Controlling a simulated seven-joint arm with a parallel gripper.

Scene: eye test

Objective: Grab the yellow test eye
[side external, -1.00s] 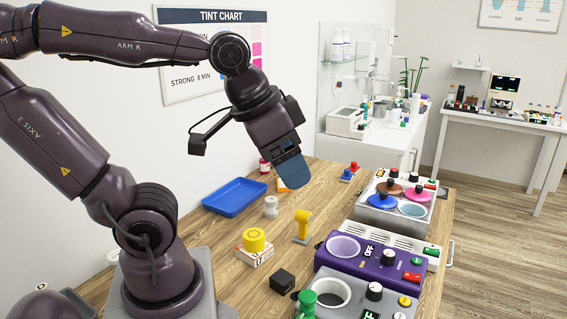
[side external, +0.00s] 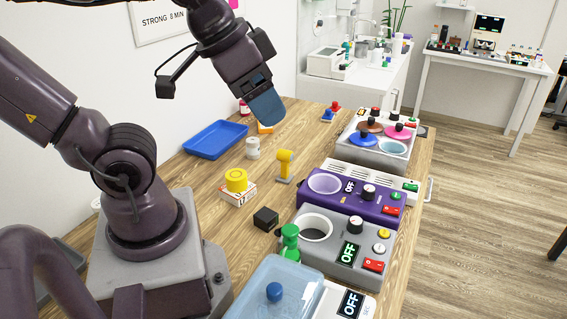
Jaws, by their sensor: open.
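Two yellow things stand on the wooden table, and I cannot tell for sure which is the test eye. One is a yellow upright piece (side external: 284,160) with a rounded head on a thin stem and a small base. The other is a yellow round, drum-like piece (side external: 236,180) on a small white and red box (side external: 238,195). My gripper (side external: 267,108), with blue fingers, hangs tilted above the table, up and slightly left of the upright piece in the picture. It is open and apart from both pieces. The gap between its fingers is hidden from this side.
A blue tray (side external: 215,140) lies to the left, with a pale grey cylinder (side external: 252,148) nearby. A black block (side external: 266,219) and a green knobbed piece (side external: 290,240) stand nearer. Purple (side external: 375,207) and grey (side external: 338,258) devices line the right side. Bare wood surrounds the upright yellow piece.

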